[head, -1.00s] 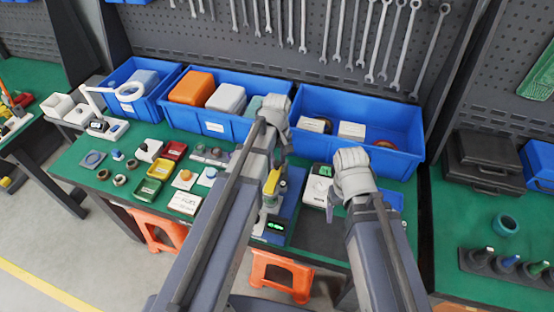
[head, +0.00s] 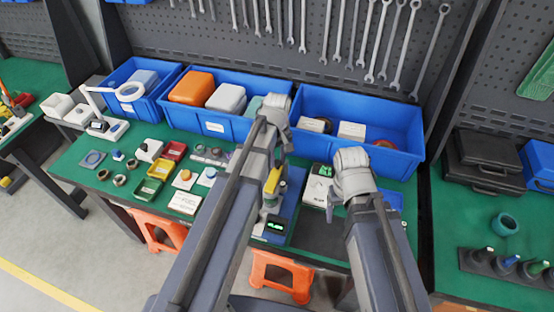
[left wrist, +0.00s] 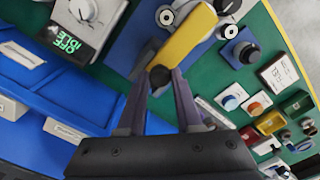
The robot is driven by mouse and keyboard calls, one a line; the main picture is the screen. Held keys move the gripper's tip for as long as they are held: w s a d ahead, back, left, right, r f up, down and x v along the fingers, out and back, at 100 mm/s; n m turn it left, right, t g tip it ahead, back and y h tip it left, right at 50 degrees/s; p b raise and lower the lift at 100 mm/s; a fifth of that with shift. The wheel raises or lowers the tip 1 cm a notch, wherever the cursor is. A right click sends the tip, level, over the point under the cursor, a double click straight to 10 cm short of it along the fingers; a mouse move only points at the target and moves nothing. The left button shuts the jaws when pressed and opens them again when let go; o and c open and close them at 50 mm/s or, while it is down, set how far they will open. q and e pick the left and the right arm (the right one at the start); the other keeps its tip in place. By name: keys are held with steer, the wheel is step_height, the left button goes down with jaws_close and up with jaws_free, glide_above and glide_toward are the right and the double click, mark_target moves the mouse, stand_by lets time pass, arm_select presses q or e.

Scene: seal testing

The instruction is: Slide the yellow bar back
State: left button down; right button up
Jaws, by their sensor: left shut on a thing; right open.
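The yellow bar (head: 272,181) sits on a testing device with a blue base (head: 291,205) near the middle of the green table. My left gripper (left wrist: 160,71) is shut on this knob end, one finger on each side. In the head view my left arm hides part of the device and the fingers. My right gripper (head: 336,198) is open and empty, right of the device; its fingers are partly hidden.
Blue bins (head: 215,121) line the back of the table. Small parts and coloured trays (head: 147,191) fill the left side. A dark mat (head: 322,238) at the front looks clear.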

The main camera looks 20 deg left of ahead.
arm_select(q)
steer(key=w, duration=0.7)
steer(key=c, duration=0.6)
jaws_free()
steer(key=shift+w+d, duration=0.1)
steer(key=shift+w, duration=0.05)
step_height(320, 180, up, 8)
steer(key=p, duration=0.8)
steer(key=shift+s+f, duration=0.15)
steer(key=shift+s, duration=0.05)
